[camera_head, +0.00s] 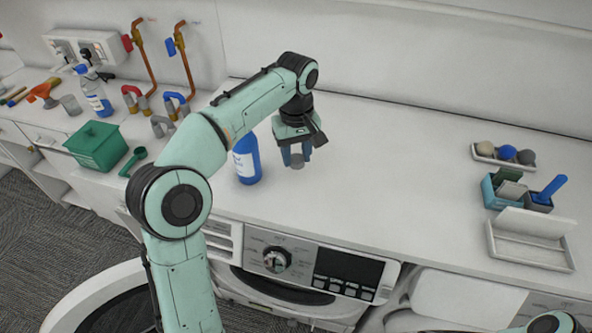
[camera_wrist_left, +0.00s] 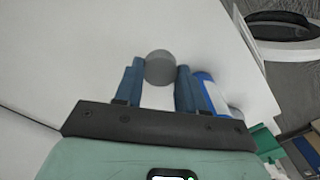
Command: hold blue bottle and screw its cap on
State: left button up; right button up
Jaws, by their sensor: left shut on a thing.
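The blue bottle (camera_head: 247,165) stands upright on the white counter, with a white label on its left side. Its top is hidden behind my left arm. In the left wrist view the bottle (camera_wrist_left: 211,94) shows partly behind one finger. My left gripper (camera_head: 296,157) points down over the counter, just right of the bottle and apart from it. It is shut on a round grey cap (camera_head: 297,162). The cap (camera_wrist_left: 160,68) also shows between the two blue fingers in the left wrist view. My right gripper is not in view.
A green box (camera_head: 97,147) and a green scoop (camera_head: 133,161) lie left. A clear bottle (camera_head: 95,95) stands behind them. A tray of balls (camera_head: 480,153), a teal caddy (camera_head: 491,195) and a white tray (camera_head: 530,252) sit right. The counter between is clear.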

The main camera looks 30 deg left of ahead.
aim_at(297, 157)
pick_arm(q)
notch_tip(297, 157, up, 8)
jog(key=shift+r, duration=0.15)
jog(key=shift+w+r, duration=0.1)
jog(key=shift+r, duration=0.45)
